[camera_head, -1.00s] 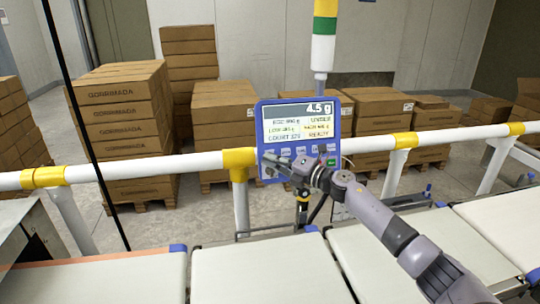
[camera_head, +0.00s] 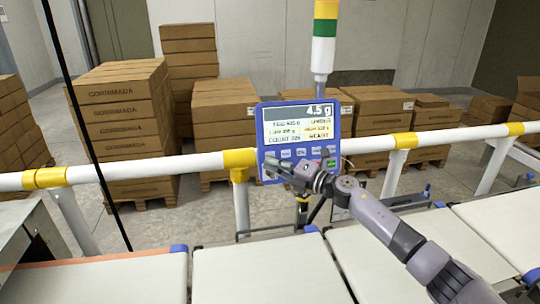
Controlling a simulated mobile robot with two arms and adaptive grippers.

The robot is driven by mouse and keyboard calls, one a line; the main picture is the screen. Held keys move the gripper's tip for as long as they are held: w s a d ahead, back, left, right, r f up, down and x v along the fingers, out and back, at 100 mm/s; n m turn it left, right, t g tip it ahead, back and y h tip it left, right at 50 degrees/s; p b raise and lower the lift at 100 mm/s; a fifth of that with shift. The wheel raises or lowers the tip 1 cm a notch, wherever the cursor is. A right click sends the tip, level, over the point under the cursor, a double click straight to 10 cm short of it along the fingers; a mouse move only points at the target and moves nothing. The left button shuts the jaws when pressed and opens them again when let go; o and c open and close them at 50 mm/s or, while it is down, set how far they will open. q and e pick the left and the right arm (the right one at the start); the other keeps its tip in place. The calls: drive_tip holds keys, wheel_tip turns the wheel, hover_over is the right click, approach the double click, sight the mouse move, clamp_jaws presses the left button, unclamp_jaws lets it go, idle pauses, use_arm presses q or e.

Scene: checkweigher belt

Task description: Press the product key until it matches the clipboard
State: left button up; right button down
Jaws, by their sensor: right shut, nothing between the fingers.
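The blue checkweigher panel (camera_head: 262,128) stands in the middle, fixed at the white and yellow rail. Its screen (camera_head: 300,124) reads 4.5 g on top, with small lines of text below that are hard to read. A row of keys (camera_head: 301,153) runs under the screen, with a green key (camera_head: 330,163) at the lower right. My right gripper (camera_head: 270,168) is shut and empty at the panel's lower left, in front of its lower part. Whether it touches a key I cannot tell. The clipboard is not in view. My left gripper is not in view.
The white rail (camera_head: 120,170) with yellow joints crosses behind the belts. White conveyor belts (camera_head: 265,275) run along the front. Stacked brown cartons (camera_head: 125,110) on pallets stand behind the rail. A signal tower (camera_head: 323,50) rises above the panel. A thin black pole (camera_head: 80,110) stands at the left.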

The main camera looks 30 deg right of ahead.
drive_tip(key=s, duration=0.1)
drive_tip(key=s+r+p, duration=0.1)
drive_tip(key=s, duration=0.1)
drive_tip(key=s+a+p, duration=0.1)
drive_tip(key=shift+s+r, duration=0.15)
drive_tip(key=shift+r, duration=0.05)
idle(1.6)
